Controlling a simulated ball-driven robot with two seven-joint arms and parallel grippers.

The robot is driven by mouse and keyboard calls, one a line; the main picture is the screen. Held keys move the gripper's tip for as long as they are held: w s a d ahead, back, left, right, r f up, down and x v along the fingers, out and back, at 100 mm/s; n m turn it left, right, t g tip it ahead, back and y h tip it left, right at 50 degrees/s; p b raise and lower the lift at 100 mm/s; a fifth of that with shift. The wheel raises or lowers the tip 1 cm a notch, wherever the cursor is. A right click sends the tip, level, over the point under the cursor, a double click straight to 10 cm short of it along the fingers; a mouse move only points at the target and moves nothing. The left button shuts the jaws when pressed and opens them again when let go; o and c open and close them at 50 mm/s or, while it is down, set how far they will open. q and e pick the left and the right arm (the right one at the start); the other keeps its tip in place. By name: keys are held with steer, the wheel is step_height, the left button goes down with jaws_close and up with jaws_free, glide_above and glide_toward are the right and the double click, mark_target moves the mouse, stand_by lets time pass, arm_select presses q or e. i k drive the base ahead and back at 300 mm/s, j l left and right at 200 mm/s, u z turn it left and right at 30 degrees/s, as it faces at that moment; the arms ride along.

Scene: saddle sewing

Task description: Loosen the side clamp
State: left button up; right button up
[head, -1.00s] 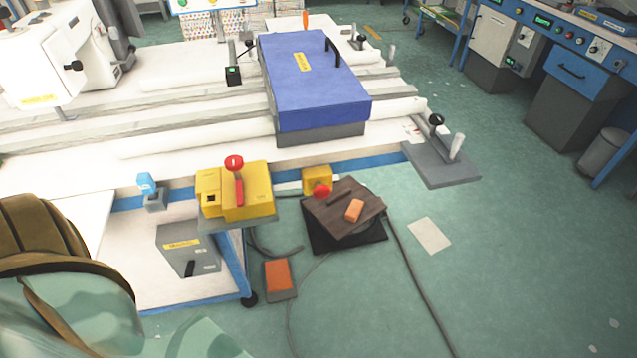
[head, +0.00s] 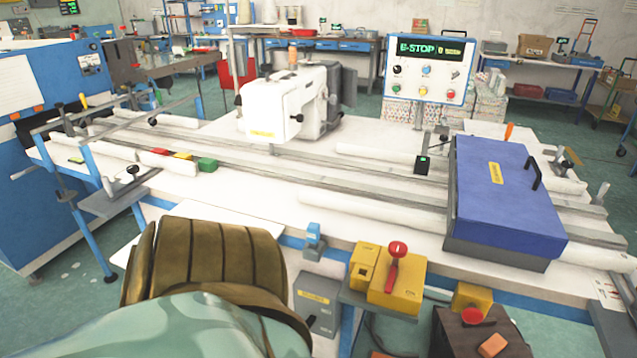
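Two spots look like clamps, and I cannot tell which is the side clamp. At the left end of the long table, a grey plate (head: 118,195) carries a black-knobbed lever (head: 132,171). At the table's right end, a pale upright handle (head: 602,192) stands beyond the blue box (head: 505,195). Whether either clamp is tight or loose does not show. Neither of my grippers is in view.
A white sewing head (head: 280,105) stands mid-table behind long rails. An E-STOP panel (head: 430,70) rises behind. A yellow box (head: 397,283) with a red lever stands in front. A brown ribbed shape (head: 210,262) fills the lower left foreground.

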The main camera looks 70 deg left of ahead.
mark_target(133, 169)
steer(key=u, duration=3.4)
steer(key=z, duration=0.4)
steer(key=i+j+z, duration=0.15)
steer(key=j+z, duration=0.15)
steer(key=i+j+z, duration=0.15)
steer(key=j+z, duration=0.5)
steer(key=i+l, duration=0.05)
